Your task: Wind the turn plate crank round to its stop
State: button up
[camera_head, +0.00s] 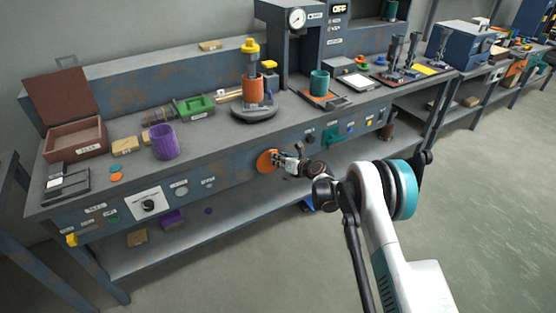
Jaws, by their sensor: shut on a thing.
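The crank (264,162) shows as an orange disc on the front panel of the workbench. My gripper (277,159) is at the right side of this disc, shut on a part of the crank that its own fingers mostly hide. The crank's handle and its stop cannot be made out. Above it on the bench top is a dark round turn plate (254,116). An orange cylinder (253,92) with a yellow-topped post (250,48) stands upright on the plate.
A purple cup (164,142), a green tray (197,107) and an open brown box (76,141) stand to the left on the bench (215,150). A press with a gauge (296,18) and a teal cup (319,82) are to the right. The floor (475,190) at right is clear.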

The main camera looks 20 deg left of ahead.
jog(key=shift+w+d+f+m+g+y, duration=0.25)
jog(key=shift+w+f+m+g+y, duration=0.05)
jog(key=shift+m, duration=0.4)
jog(key=o, duration=1.1)
jog(key=shift+c, duration=0.2)
jog(key=v, duration=1.2)
